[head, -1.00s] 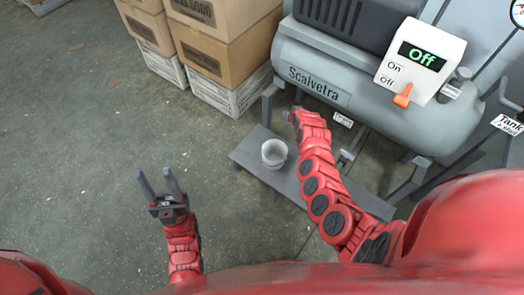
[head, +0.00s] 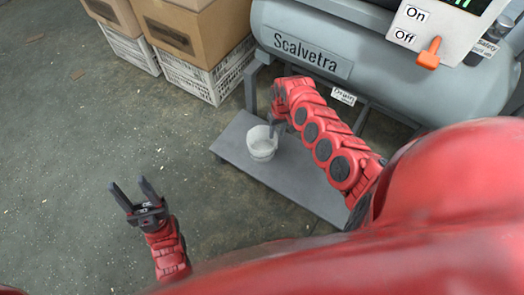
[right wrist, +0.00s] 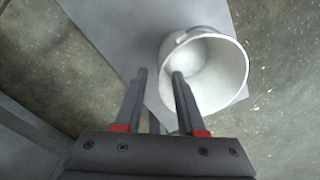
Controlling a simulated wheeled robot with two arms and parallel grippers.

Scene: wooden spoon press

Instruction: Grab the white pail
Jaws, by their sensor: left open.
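My right gripper (head: 275,124) is at the pail's far right rim in the head view. In the right wrist view my right gripper (right wrist: 159,74) has its fingers apart. One finger overlaps the pail's opening and the other lies outside the rim; whether they touch it I cannot tell. My left gripper (head: 134,190) is open and empty over the floor, left of the pail.
The grey platform (head: 235,140) has bare room around the pail. A grey Scalvetra tank (head: 390,75) on legs stands behind, with an On/Off switch box (head: 425,30). Stacked cardboard boxes (head: 200,35) stand at the back left.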

